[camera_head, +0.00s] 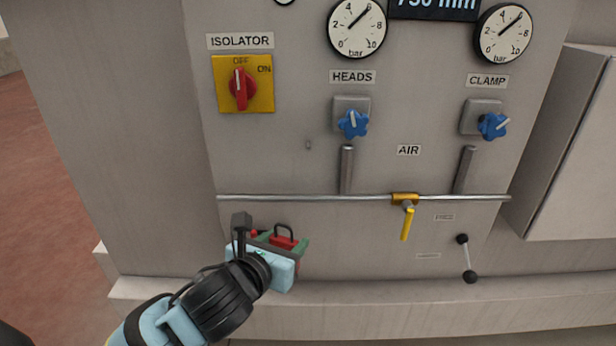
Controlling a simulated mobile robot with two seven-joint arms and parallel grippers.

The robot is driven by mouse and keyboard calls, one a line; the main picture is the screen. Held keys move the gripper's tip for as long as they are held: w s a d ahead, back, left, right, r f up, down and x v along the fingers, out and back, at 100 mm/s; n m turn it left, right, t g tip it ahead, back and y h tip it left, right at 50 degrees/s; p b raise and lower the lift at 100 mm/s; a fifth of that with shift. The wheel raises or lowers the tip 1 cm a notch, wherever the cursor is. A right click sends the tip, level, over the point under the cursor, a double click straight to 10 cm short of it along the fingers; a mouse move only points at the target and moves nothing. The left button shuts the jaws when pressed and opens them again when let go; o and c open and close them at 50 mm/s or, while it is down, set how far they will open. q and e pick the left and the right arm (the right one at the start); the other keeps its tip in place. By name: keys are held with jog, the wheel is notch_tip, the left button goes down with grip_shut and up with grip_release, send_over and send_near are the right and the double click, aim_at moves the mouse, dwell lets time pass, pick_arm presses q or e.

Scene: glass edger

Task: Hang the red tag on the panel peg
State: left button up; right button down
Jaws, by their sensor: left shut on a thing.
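My left gripper (266,250) reaches up from the lower left, in front of the lower panel and below the horizontal pipe. It is shut on the red tag (284,242), a small red piece with a dark loop on top. The gripper hides part of the tag, and a green patch shows around it. A small grey peg (308,145) sticks out of the panel (290,170), right of and below the isolator. It is bare and stands well above the tag. My right gripper is not in view.
The red isolator knob (241,88) sits on a yellow plate at upper left. A horizontal pipe (300,198) crosses the panel between tag and peg. A vertical pipe (346,170) and blue knob (353,123) stand right of the peg. A yellow valve lever (407,224) hangs further right.

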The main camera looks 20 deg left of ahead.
pick_arm(q)
jog(key=w+d+r+m+h, duration=0.1)
jog(key=w+d+r, duration=0.2)
jog(key=r, duration=0.8)
jog(key=shift+w+r+m+h, duration=0.3)
jog(key=shift+w, duration=0.75)
jog(key=shift+w, duration=0.1)
